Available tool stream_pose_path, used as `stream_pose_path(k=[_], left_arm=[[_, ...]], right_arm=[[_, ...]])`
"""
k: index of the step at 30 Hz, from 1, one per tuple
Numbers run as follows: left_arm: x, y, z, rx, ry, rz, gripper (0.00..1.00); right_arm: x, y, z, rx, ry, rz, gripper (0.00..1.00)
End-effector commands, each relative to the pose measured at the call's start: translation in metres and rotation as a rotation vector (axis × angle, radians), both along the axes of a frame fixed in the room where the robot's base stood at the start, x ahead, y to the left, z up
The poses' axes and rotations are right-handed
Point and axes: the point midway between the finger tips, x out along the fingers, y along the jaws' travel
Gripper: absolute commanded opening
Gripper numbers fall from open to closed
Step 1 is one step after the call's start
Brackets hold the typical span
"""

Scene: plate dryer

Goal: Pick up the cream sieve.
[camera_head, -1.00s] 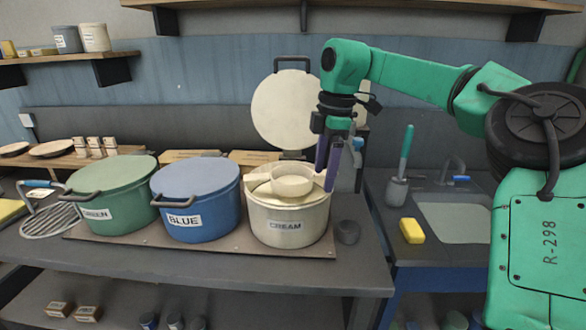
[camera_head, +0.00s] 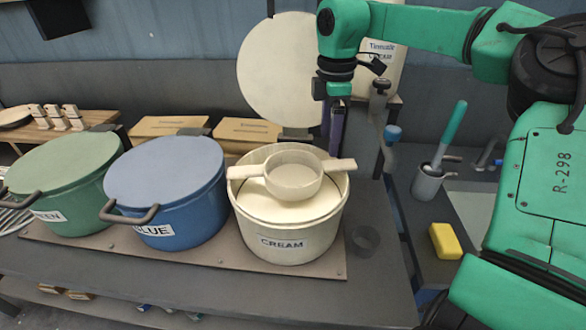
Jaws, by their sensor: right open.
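The cream sieve (camera_head: 293,176) is a round cream-coloured bowl with a flat handle on each side. It rests across the top of the cream pot (camera_head: 284,246), which has a CREAM label. My right gripper (camera_head: 334,145) points down, with dark purple fingers, just behind and above the sieve's right handle (camera_head: 341,165). It is open and holds nothing. The fingers overlap in this view, so the gap between them is hard to see. My left gripper is not in view.
A blue pot (camera_head: 175,195) and a green pot (camera_head: 65,185) stand left of the cream pot. A round cream lid (camera_head: 280,70) stands upright behind. A small dark cup (camera_head: 365,240) and a yellow sponge (camera_head: 445,241) lie to the right. The front counter (camera_head: 230,295) is clear.

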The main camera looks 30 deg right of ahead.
Motion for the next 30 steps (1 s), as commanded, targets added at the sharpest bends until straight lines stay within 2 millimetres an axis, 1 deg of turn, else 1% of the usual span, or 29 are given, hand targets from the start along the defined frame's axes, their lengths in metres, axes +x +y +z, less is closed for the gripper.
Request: stream_pose_path(k=[1,3,5,8,11,12,13,16,21,23,24,26,27,28,30], left_arm=[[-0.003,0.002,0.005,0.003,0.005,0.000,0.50],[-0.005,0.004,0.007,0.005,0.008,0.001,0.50],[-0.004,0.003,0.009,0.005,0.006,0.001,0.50],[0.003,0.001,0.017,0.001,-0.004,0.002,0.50],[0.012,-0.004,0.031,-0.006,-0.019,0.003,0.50],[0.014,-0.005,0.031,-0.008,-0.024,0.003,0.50],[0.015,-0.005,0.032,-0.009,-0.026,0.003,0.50],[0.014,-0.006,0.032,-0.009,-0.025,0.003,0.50],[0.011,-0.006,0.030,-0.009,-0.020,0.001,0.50],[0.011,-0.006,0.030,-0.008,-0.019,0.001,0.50],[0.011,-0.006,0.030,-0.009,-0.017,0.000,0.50],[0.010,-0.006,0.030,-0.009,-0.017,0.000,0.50],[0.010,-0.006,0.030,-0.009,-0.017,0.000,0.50],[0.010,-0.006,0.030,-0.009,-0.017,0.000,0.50],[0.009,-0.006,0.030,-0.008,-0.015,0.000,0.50]], right_arm=[[-0.001,0.000,-0.010,0.004,0.004,0.001,0.82],[0.000,0.000,-0.023,0.002,0.002,0.000,0.82],[0.000,0.000,-0.030,0.002,0.001,-0.001,0.82],[-0.001,-0.001,-0.042,0.003,0.003,0.000,0.82],[-0.003,-0.001,-0.061,0.004,0.006,-0.001,0.82],[-0.003,-0.001,-0.070,0.003,0.004,-0.001,0.82],[-0.002,-0.002,-0.075,0.002,0.004,-0.001,0.82],[-0.002,-0.002,-0.085,0.001,0.000,-0.002,0.82],[-0.001,-0.002,-0.086,0.000,-0.001,-0.002,0.82],[-0.001,-0.002,-0.086,0.000,-0.001,-0.002,0.60],[-0.001,-0.002,-0.086,0.000,-0.001,-0.002,0.44],[-0.001,-0.002,-0.086,0.000,-0.001,-0.002,0.21],[-0.001,-0.002,-0.086,0.000,-0.001,-0.002,0.06],[-0.001,-0.002,-0.086,0.000,-0.001,-0.002,0.00],[-0.001,-0.002,-0.086,0.000,-0.001,-0.002,0.00]])
